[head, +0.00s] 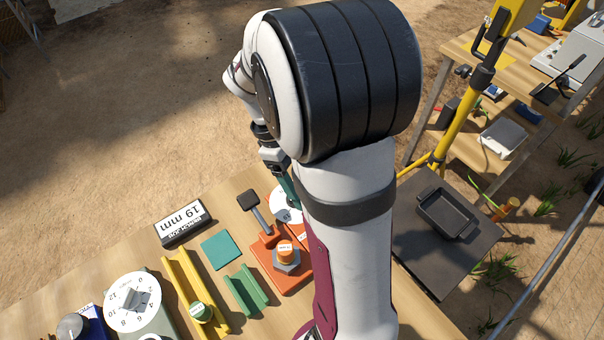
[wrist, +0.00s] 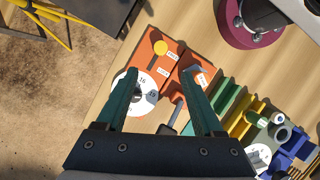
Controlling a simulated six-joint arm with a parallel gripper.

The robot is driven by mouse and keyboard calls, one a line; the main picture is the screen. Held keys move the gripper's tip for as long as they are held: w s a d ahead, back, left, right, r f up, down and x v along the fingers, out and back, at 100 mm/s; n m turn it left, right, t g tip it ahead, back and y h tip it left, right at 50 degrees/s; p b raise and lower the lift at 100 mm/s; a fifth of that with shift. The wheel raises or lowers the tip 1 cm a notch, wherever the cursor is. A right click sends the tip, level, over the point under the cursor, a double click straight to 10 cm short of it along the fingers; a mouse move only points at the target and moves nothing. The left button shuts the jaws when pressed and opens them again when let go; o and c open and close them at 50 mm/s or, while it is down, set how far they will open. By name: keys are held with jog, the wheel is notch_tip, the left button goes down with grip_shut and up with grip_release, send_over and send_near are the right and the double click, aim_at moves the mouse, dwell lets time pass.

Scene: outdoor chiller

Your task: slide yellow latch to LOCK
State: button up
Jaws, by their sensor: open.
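The yellow latch (wrist: 160,48) is a round yellow knob with a short stem on an orange panel (wrist: 146,53), near the top middle of the wrist view. Two small white labels sit to its right and below; the lower (wrist: 163,71) seems to read LOCK, but the print is tiny. My gripper (wrist: 160,73) is open, its two teal fingers apart, with nothing held. The latch shows just beyond the fingertips, apart from them in the picture; height cannot be told. In the head view my gripper (head: 287,182) is partly hidden by my arm, which also hides the latch.
A white numbered dial (wrist: 147,93) lies between the fingers in the wrist view. An orange block with a grey nut (head: 287,262) and black-handled lever (head: 250,201) stands nearby. Green (head: 246,290) and yellow (head: 190,282) channels lie left. A dark tray (head: 447,213) sits right.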

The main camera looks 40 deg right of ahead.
jog(key=x, duration=1.5)
grip_shut()
jog(key=shift+a, duration=0.1)
dwell(0.6)
